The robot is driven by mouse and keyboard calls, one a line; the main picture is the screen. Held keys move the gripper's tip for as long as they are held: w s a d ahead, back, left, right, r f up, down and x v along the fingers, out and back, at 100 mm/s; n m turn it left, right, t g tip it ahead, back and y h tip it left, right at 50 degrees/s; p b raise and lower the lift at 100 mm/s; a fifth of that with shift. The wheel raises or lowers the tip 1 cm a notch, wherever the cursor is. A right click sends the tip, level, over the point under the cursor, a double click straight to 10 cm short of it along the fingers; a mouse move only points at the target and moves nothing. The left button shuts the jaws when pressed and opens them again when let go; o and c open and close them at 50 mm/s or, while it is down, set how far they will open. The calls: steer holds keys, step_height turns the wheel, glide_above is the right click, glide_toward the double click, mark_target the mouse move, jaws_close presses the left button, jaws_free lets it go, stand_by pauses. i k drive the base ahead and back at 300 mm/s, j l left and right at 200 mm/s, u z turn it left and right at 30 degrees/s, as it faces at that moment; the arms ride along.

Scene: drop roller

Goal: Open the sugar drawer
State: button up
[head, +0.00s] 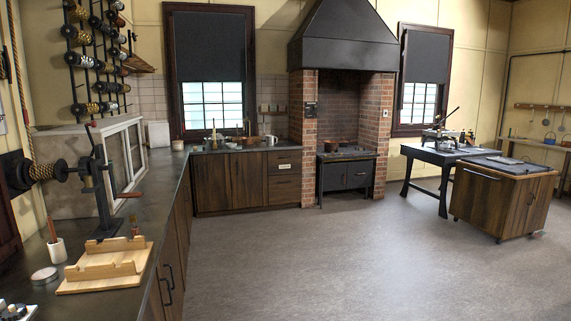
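A stack of dark wooden drawers (285,187) sits at the right end of the back counter, next to the brick hearth. One upper drawer bears a small pale label (284,167), too small to read, so I cannot tell whether it is the sugar drawer. The drawer fronts look flush and shut. My gripper is not in view.
A long dark counter (148,205) runs along the left, holding a wooden tray (105,268) and a black crank device (100,190). A black stove (346,175) stands in the hearth. A wooden cabinet (490,203) and black table (438,157) stand right. The middle floor (310,255) is clear.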

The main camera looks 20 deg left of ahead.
mark_target(281, 162)
steer(key=i+u, duration=0.15)
steer(key=u, duration=0.35)
steer(key=i+j+u, duration=0.15)
steer(key=i+u, duration=0.25)
steer(key=i, duration=0.55)
steer(key=i+l+u, duration=0.1)
steer(key=i+u, duration=0.35)
steer(key=i, duration=0.5)
steer(key=i+z, duration=0.1)
steer(key=i, duration=0.95)
steer(key=i+j, duration=0.15)
steer(key=i, duration=0.9)
steer(key=i+l+z, duration=0.4)
steer(key=i, duration=0.35)
steer(key=i+z, duration=0.35)
steer(key=i, duration=0.4)
steer(key=i+j+z, duration=0.2)
steer(key=i+z, duration=0.2)
steer(key=i, duration=0.4)
steer(key=i+u, duration=0.2)
steer(key=i, duration=1.75)
